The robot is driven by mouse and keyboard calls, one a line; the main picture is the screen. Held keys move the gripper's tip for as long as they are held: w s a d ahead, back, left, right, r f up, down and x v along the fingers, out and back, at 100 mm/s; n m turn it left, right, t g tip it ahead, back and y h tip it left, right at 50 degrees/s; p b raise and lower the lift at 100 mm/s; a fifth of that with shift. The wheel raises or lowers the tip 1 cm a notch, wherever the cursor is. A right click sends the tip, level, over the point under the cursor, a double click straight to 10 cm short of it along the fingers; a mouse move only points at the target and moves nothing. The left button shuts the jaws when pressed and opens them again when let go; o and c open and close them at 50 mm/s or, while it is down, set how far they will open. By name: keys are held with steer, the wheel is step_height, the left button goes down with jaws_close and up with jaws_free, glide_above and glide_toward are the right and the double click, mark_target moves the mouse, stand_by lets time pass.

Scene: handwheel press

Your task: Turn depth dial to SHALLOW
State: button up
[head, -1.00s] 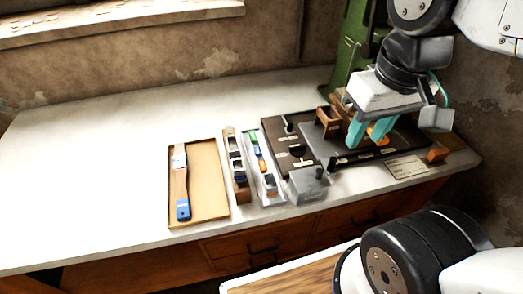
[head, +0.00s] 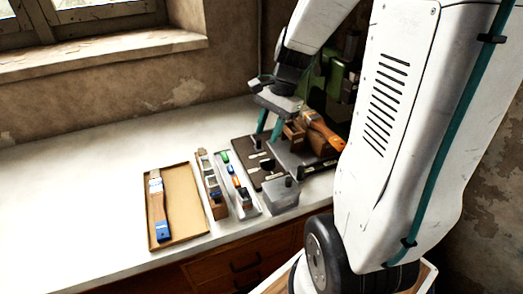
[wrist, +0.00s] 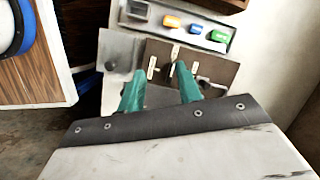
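The dark control panel (head: 243,152) lies on the bench, left of the green press (head: 337,80). A small dark round knob (head: 268,165), which looks like the depth dial, sits on it; its setting is too small to read. In the wrist view the panel (wrist: 215,68) carries several cream labels (wrist: 174,53) whose words I cannot read. My gripper (head: 269,126) is above the panel's back part, pointing down. Its two teal fingers (wrist: 159,82) are apart with nothing seen between them. The right fingertip covers part of the panel near the labels, so contact cannot be told.
A grey box (head: 281,196) stands at the panel's front. A silver tray (head: 246,211) and wooden rack (head: 216,206) hold small blocks. A tan tray (head: 190,212) with a blue-tipped brush lies further left. The far-left bench (head: 70,190) is clear. My arm hides the right side.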

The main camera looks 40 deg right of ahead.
mark_target(270, 159)
steer(key=d+f+m, duration=0.1)
steer(key=d+f, duration=0.1)
steer(key=w+d+f+m, duration=0.1)
steer(key=d+f+m, duration=0.1)
steer(key=w+d+f+m, duration=0.1)
steer(key=d+f+m, duration=0.1)
steer(key=f, duration=0.1)
steer(key=shift+d+f+t+y, duration=0.1)
steer(key=shift+d+t+y, duration=0.2)
steer(key=shift+d+y, duration=0.1)
steer(key=x, duration=0.7)
steer(key=shift+w, duration=0.1)
jaws_close()
